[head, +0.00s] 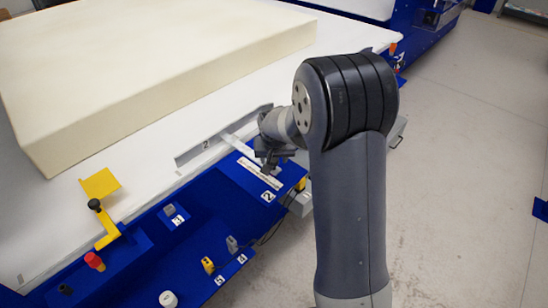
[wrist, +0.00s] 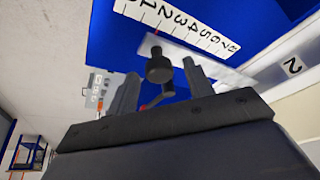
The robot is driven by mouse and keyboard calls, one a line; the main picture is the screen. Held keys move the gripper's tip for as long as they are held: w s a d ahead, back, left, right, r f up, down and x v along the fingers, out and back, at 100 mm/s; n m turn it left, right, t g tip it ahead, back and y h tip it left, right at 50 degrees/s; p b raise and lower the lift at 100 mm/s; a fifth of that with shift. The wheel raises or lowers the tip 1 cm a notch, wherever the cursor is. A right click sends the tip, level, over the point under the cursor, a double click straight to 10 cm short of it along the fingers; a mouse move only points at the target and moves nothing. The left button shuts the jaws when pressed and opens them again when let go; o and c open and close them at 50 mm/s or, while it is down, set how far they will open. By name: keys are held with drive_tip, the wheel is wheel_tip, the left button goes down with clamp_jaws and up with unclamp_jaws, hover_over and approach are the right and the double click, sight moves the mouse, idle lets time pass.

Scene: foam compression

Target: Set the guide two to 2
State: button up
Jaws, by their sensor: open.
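Guide two is a grey plate marked 2 (head: 205,146) on the white table edge, with a light metal bar running from it toward the front. The plate also shows at the right of the wrist view (wrist: 291,65). A white number scale (head: 260,174) lies on the blue panel beside the bar; it also shows in the wrist view (wrist: 185,25). A black round knob (wrist: 160,68) stands by the bar. My gripper (head: 268,162) is open, its fingers (wrist: 160,72) on either side of the knob, with gaps visible. The guide's reading on the scale cannot be told.
A large cream foam block (head: 160,80) lies on the white table (head: 120,185). A yellow flag (head: 100,184) with a black-knobbed lever, a red knob (head: 94,261) and several switches stand along the blue front panel.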

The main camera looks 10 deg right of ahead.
drive_tip(key=shift+r, duration=0.1)
drive_tip(key=v, duration=1)
drive_tip(key=shift+s+r, duration=0.2)
drive_tip(key=shift+r, duration=0.05)
drive_tip(key=x, duration=1.1)
drive_tip(key=shift+s+d+r, duration=0.1)
drive_tip(key=shift+s+d, duration=0.4)
drive_tip(key=shift+s, duration=0.2)
